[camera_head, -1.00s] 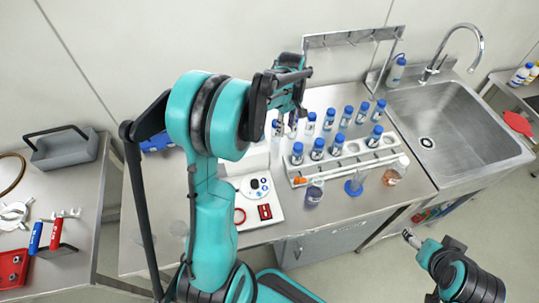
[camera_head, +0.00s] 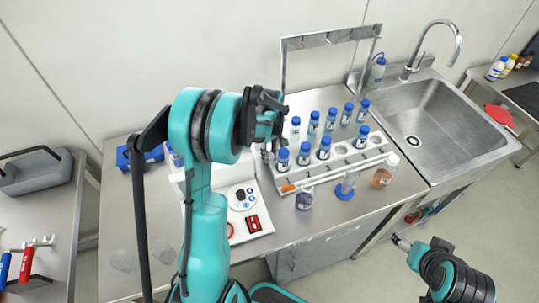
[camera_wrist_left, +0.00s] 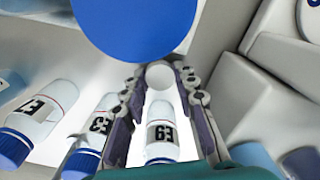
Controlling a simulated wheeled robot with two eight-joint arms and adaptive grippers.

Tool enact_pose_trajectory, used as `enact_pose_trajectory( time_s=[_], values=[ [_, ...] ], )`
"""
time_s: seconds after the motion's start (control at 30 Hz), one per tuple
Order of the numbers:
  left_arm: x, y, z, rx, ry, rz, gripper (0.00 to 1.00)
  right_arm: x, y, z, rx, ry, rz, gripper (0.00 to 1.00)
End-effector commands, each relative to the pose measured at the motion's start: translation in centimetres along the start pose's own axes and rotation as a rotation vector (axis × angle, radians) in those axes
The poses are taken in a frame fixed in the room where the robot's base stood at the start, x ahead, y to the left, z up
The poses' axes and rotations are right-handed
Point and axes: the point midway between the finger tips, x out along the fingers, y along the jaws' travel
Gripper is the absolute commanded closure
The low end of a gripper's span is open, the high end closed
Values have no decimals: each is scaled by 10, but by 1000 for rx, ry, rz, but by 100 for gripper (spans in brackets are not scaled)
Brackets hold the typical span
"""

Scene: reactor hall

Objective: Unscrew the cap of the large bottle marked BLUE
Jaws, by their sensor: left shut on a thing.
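My left gripper (camera_head: 266,135) hangs over the back of the bench, left of the vial rack. In the left wrist view its two fingers (camera_wrist_left: 162,80) close on a small white round thing (camera_wrist_left: 160,74), too little of it shown to name. A large plain blue disc (camera_wrist_left: 135,25) lies close to the camera, against the fingertips. It looks like a cap top, but its bottle is hidden. I can read no BLUE label. My right gripper (camera_head: 401,242) is low at the right, away from the bench; its jaws are too small to judge.
Several blue-capped numbered vials (camera_head: 324,148) stand in and behind a white rack (camera_head: 335,172) just right of the left gripper. A blue-based cylinder (camera_head: 346,186) and small beakers stand in front. A sink (camera_head: 440,115) is at the right. A white device (camera_head: 245,205) is at the front left.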

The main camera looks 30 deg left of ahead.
Motion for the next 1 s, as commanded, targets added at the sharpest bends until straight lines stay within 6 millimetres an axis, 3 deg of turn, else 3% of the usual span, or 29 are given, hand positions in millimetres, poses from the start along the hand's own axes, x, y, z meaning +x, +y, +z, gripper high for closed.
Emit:
enact_pose_trajectory(
  time_s=[0.37, 0.4, 0.47, 0.83, 1.0],
  values=[
    [7, 0, 0, 0, 0, 0, 100, 4, 0, 3, 0, 0, 0, 31],
    [6, 0, 0, 0, 0, 0, 64, 3, 0, 2, 0, 0, 0, 31],
    [5, 0, 0, 0, 0, 0, 51, 3, 0, 2, 0, 0, 0, 31],
    [1, 0, 0, 0, 0, 0, 51, -1, 0, -1, 0, 0, 0, 31],
    [-26, 0, 0, 0, 0, 0, 51, -6, 0, -5, 0, 0, 0, 31]
  ],
)
